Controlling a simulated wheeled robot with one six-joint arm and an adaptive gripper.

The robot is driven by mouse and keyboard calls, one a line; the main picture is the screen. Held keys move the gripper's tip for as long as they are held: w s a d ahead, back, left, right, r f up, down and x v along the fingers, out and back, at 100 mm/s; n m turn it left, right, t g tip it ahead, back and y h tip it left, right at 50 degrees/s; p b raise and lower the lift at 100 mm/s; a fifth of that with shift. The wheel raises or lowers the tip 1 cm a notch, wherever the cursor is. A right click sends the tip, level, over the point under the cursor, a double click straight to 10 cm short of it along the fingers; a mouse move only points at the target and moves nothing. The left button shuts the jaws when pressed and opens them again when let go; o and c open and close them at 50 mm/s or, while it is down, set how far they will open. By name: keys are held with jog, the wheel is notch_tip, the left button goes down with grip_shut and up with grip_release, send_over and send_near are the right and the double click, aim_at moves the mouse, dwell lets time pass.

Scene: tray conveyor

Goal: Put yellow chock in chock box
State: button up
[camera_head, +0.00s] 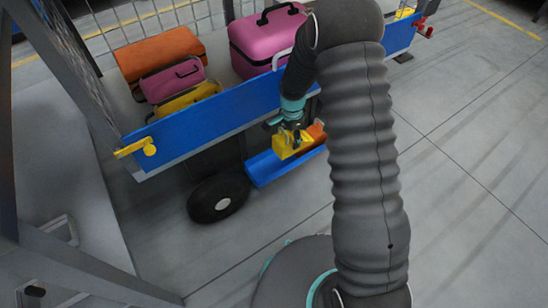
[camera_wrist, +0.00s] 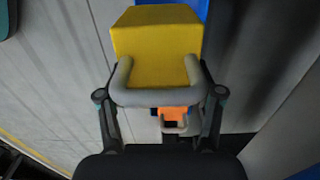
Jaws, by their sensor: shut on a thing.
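The yellow chock (camera_head: 288,147) is a block with a grey handle, and it fills the upper middle of the wrist view (camera_wrist: 155,40). My gripper (camera_head: 291,124) is shut on the chock from above; in the wrist view its two fingers (camera_wrist: 161,92) flank the grey handle. The chock box is a blue open trough (camera_head: 264,172) low on the side of the cart. The chock is over or just inside the box; I cannot tell if it touches the bottom. An orange chock (camera_head: 317,130) lies at the box's right part and shows behind the handle in the wrist view (camera_wrist: 173,112).
The baggage cart has a blue side rail (camera_head: 220,112) just above the box and a black wheel (camera_head: 217,198) left of it. Pink, orange and yellow cases lie on the cart, including a large pink case (camera_head: 262,38). The grey floor in front is clear.

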jog(key=shift+s+a+f, duration=0.5)
jog(key=shift+a+f, duration=0.8)
jog(key=shift+f, duration=0.2)
jog(key=shift+s+a+f, duration=0.45)
jog(key=shift+a+f, duration=0.8)
jog(key=shift+f, duration=0.2)
jog(key=shift+s+a+f, duration=0.5)
jog(key=shift+a+f, duration=0.8)
jog(key=shift+f, duration=0.2)
jog(key=shift+f, duration=0.15)
jog(key=o, duration=1.7)
jog(key=shift+r, duration=3.9)
